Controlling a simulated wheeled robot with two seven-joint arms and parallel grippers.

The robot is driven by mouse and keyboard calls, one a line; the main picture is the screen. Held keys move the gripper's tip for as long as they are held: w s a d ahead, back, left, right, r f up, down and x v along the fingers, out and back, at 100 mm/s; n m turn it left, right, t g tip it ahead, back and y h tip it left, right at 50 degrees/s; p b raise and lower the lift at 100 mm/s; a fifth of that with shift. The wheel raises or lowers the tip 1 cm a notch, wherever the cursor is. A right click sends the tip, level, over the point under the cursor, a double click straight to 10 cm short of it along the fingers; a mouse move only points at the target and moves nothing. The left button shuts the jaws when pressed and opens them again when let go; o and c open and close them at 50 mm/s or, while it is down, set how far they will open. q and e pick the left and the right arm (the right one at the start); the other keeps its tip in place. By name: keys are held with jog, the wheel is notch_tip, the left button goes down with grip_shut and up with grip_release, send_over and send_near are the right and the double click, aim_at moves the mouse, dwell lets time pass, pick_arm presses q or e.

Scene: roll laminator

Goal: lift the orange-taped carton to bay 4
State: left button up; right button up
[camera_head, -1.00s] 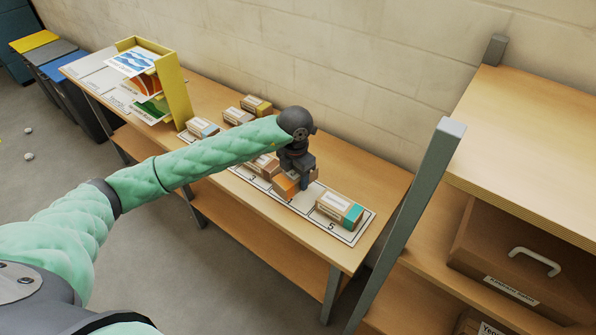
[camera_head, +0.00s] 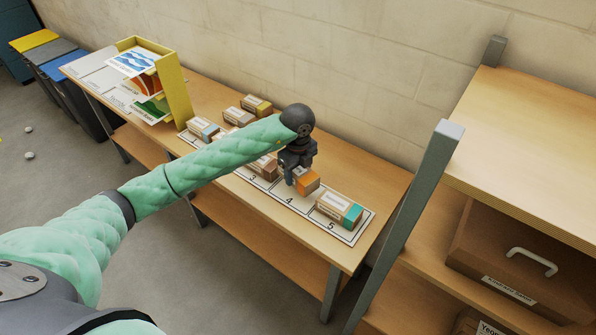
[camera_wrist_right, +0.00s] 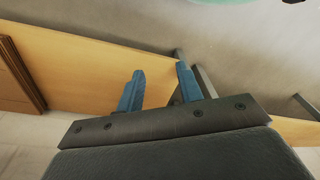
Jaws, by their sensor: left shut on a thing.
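The orange-taped carton (camera_head: 308,182) is at bay 4 of the numbered white strip (camera_head: 279,204), with its orange end facing me. My left gripper (camera_head: 297,178) reaches down from above and is shut on this carton, hiding part of it. The carton is over the back part of bay 4, behind the printed 4; I cannot tell whether it touches the surface. My right gripper (camera_wrist_right: 160,70) shows in the right wrist view with its two blue fingers apart and nothing between them.
A teal-taped carton (camera_head: 340,208) sits in bay 5, close on the right. A brown-ended carton (camera_head: 265,168) is at bay 3, partly behind my left arm. A grey post (camera_head: 410,220) rises right of the bench.

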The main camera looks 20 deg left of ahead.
pick_arm(q)
jog(key=shift+w+n, duration=0.1)
jog(key=shift+n, duration=0.9)
jog(key=shift+f, duration=0.5)
jog(key=shift+f+b, duration=0.25)
jog(key=shift+b, duration=0.15)
jog(key=shift+f+b, duration=0.3)
jog(key=shift+f, duration=0.85)
pick_arm(e)
notch_tip(320, 180, up, 6)
jog(key=w+a, duration=0.1)
jog(key=w, duration=0.1)
jog(key=shift+a, duration=0.1)
pick_arm(q)
jog(key=shift+f+b, duration=0.2)
jog(key=shift+b, duration=0.15)
pick_arm(e)
jog(key=shift+s+f, duration=0.2)
jog(key=shift+f, duration=0.05)
